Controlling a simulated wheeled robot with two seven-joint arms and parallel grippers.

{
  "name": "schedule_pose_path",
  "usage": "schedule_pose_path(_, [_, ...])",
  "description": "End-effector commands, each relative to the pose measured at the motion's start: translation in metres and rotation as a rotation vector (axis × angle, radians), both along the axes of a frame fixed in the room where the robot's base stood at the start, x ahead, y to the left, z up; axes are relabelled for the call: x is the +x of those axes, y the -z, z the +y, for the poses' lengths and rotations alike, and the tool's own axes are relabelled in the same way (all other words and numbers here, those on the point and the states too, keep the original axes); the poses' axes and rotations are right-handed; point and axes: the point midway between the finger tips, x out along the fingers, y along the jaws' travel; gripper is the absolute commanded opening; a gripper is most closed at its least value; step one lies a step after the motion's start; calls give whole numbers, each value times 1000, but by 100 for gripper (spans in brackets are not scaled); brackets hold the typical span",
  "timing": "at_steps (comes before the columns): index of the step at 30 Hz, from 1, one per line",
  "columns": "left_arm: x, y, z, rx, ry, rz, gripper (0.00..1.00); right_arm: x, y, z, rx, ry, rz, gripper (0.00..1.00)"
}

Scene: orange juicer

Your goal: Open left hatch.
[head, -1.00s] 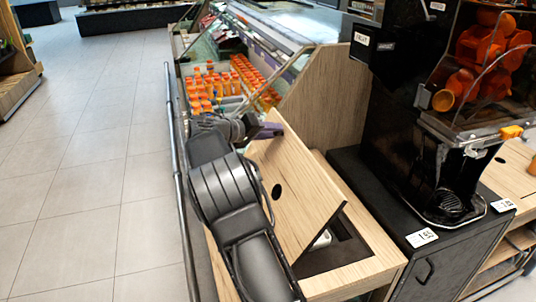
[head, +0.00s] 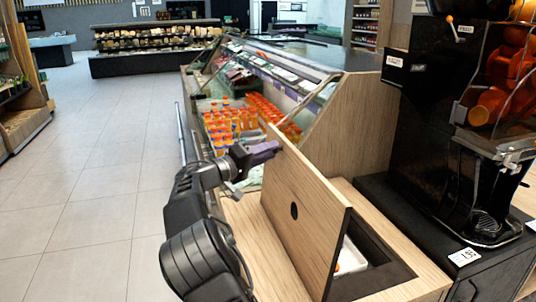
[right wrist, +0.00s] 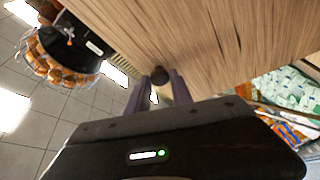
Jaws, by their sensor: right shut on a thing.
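The left hatch (head: 305,215) is a light wooden lid with a dark round finger hole. It stands raised and tilted up from the wooden counter, with a dark opening (head: 375,280) beneath it. My right gripper (head: 265,150), with purple fingers, is shut on the hatch at its upper far corner. In the right wrist view the wooden hatch (right wrist: 215,50) fills the top, with the purple fingertips (right wrist: 160,88) at it near a dark round hole. The exact contact is partly hidden. My left gripper is not in view.
A black juicer (head: 450,150) stands on a dark cabinet to the right. A chilled display with orange juice bottles (head: 235,120) lies behind the hatch. A white item (head: 350,258) shows inside the opening. The tiled floor (head: 95,200) at left is clear.

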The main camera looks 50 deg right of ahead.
Motion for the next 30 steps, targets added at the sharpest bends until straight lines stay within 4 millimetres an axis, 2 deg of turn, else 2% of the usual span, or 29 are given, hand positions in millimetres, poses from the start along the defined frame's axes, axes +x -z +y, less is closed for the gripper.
schedule_pose_path(4, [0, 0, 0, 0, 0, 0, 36, 1, -1, 0, -2, -2, 0, 0])
schedule_pose_path(5, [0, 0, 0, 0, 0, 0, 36, 1, -1, 0, -2, -2, 0, 28])
schedule_pose_path(12, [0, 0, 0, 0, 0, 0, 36, 0, 0, 0, 0, -1, 0, 48])
schedule_pose_path(23, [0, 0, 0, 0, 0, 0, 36, 1, 1, 5, 1, -3, -1, 48])
schedule_pose_path(30, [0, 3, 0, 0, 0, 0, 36, 7, 3, 37, 1, -5, -1, 48])
